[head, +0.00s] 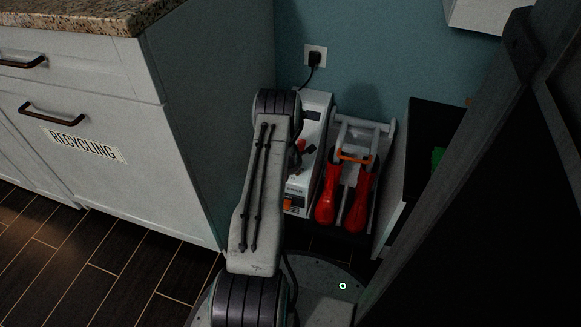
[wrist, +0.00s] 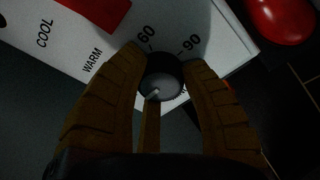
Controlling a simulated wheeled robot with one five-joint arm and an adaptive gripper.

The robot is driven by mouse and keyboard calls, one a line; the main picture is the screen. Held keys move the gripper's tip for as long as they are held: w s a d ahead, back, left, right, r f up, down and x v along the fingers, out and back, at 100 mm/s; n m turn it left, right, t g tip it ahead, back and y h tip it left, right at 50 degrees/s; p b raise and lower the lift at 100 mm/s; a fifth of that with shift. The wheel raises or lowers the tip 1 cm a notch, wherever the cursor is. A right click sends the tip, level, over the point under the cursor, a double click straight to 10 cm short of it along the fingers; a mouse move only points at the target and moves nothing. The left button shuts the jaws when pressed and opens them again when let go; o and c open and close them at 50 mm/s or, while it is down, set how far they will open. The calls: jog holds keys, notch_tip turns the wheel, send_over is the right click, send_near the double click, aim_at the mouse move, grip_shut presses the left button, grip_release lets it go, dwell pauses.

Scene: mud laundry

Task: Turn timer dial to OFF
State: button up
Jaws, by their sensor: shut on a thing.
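The timer dial (wrist: 162,80) is a dark round knob with a grey face, on a white panel (wrist: 95,40) in the wrist view. My gripper (wrist: 161,64) has one finger on each side of the dial and is shut on it. A small pale mark on the dial's face points to the lower left of that view. The labels 60 and 90 show above the dial, and COOL and WARM to the left. Any OFF label is hidden. In the head view the white unit (head: 316,110) stands against the wall, partly hidden by my arm.
Red boots (head: 356,200) stand on a boot-drying rack right of the unit. A white cabinet (head: 190,130) marked RECYCLING is close on the left. A dark panel (head: 510,190) blocks the right. A plug sits in the wall socket (head: 315,55).

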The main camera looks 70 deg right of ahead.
jog(key=o, duration=1.2)
jog(key=v, duration=1.2)
jog(key=shift+s+d, duration=0.1)
jog(key=shift+f, duration=0.1)
